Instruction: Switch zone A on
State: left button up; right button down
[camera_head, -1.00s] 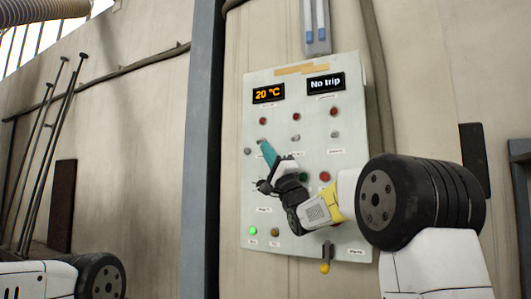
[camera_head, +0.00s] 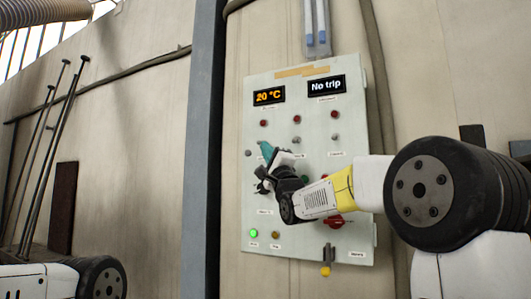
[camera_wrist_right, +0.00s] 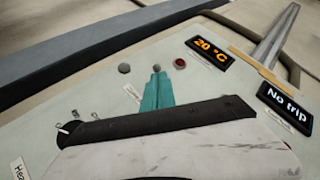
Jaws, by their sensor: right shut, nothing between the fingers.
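The pale control panel (camera_head: 315,92) hangs on the wall, with a row of dull red lamps, the left one (camera_head: 264,123) included, above small grey switches. My right gripper (camera_head: 265,147) has teal fingers, shut and empty, at the panel's upper left below that lamp. In the right wrist view the fingertips (camera_wrist_right: 157,82) lie just below a small grey switch (camera_wrist_right: 157,67), next to a red lamp (camera_wrist_right: 180,63). I cannot tell whether they touch. Another grey knob (camera_wrist_right: 124,68) is to the left. The zone labels are too small to read. My left gripper is out of view.
The displays read 20 °C (camera_head: 268,96) and No trip (camera_head: 326,85). A green lamp (camera_head: 253,233) glows at lower left. A red rotary knob (camera_head: 335,222) is partly behind my right arm. A blue-grey post (camera_head: 202,150) stands left of the panel.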

jog(key=s+d+f+m+h, duration=0.1)
jog(key=s+f+m+h, duration=0.2)
jog(key=s, duration=0.3)
jog(key=shift+s+d+f+g, duration=0.2)
jog(key=shift+s+f+g, duration=0.05)
jog(key=shift+s+g, duration=0.1)
dwell(0.7)
jog(key=s+d+f+n+g+h, duration=0.1)
jog(key=s+d+f+n+g, duration=0.15)
jog(key=f, duration=0.45)
jog(key=s+d+f+n+g+h, duration=0.1)
jog(key=s+d+f+n+g, duration=0.1)
jog(key=f+n+g, duration=0.3)
jog(key=s+d+f+n+g+h, duration=0.1)
jog(key=s+d+f+n, duration=0.1)
jog(key=f, duration=0.6)
jog(key=s+d+f+n+g+h, duration=0.1)
jog(key=s+d+f+n+g, duration=0.2)
jog(key=s+f+n+g, duration=0.5)
jog(key=s+f+n, duration=0.1)
jog(key=s+f, duration=1.1)
jog(key=shift+s+d+g+h, duration=0.3)
jog(key=shift+s+d+g, duration=0.05)
jog(key=shift+s+g, duration=0.05)
